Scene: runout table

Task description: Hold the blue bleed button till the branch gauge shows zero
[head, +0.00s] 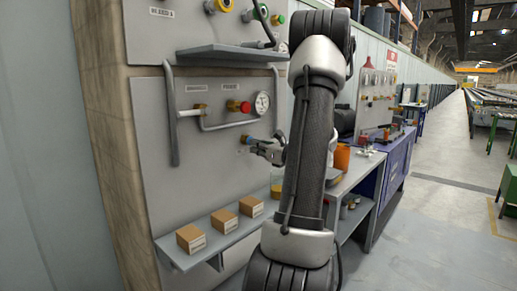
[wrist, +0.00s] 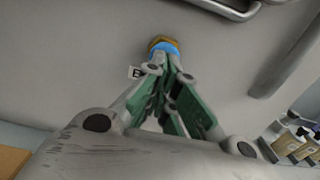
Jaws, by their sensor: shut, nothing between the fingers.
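The blue bleed button (wrist: 163,47) sits in a brass collar on the grey panel in the wrist view. It shows small in the head view (head: 245,139), low on the panel. My gripper (wrist: 169,60) is shut and empty. Its fingertips are right at the button and cover its lower part; I cannot tell whether they press it. In the head view my gripper (head: 253,146) points left at the panel. The round white gauge (head: 262,103) is above the button; its needle is too small to read. A tag (wrist: 134,72) is partly hidden beside the left finger.
A red knob (head: 245,107) and a grey pipe (head: 215,127) are above the button. A ledge (head: 229,238) with several cardboard boxes (head: 224,221) is below. A metal handle (head: 171,118) stands at left. A workbench (head: 352,181) is to the right.

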